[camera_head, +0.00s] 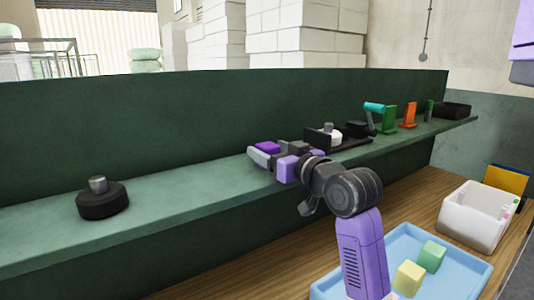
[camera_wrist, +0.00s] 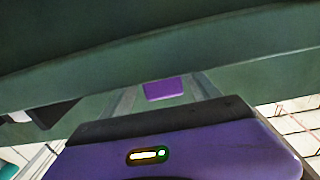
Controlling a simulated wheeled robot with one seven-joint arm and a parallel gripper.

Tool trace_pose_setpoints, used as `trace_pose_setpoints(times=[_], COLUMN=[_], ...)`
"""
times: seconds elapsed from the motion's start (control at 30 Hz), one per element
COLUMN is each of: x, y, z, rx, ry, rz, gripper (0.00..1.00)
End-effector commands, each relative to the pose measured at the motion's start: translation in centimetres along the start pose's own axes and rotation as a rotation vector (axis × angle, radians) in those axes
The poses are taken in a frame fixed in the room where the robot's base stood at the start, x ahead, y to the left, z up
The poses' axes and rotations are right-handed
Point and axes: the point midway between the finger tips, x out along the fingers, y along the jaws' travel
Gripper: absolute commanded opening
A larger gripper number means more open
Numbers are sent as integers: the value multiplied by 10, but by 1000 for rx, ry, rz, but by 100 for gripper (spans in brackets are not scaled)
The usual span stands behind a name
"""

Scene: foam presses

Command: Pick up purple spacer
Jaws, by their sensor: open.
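The purple spacer (camera_head: 267,147) is a small flat block on the green ledge, beside the end of my gripper (camera_head: 262,157). In the wrist view the spacer (camera_wrist: 164,89) shows between the two grey fingers, near their far ends. The fingers stand apart, one on each side of it in that view. I cannot tell whether either finger touches it. My gripper's body hides part of the ledge around the spacer in the head view.
The green ledge (camera_head: 180,195) holds a black round base with a metal knob (camera_head: 102,198) at left. Black, teal, green and orange fixtures (camera_head: 408,115) stand at right. Below are a blue tray (camera_head: 465,278) with two blocks and a white bin (camera_head: 470,218). The ledge's left middle is clear.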

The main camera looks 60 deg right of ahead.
Motion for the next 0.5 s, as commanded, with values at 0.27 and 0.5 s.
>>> trace_pose_setpoints(times=[0.27, 0.5], x=[36, 40], y=[-4, -4], z=[1, 1], rx=[-1, -1], ry=[-2, 0], rz=[-1, -1], gripper=[71, 71])
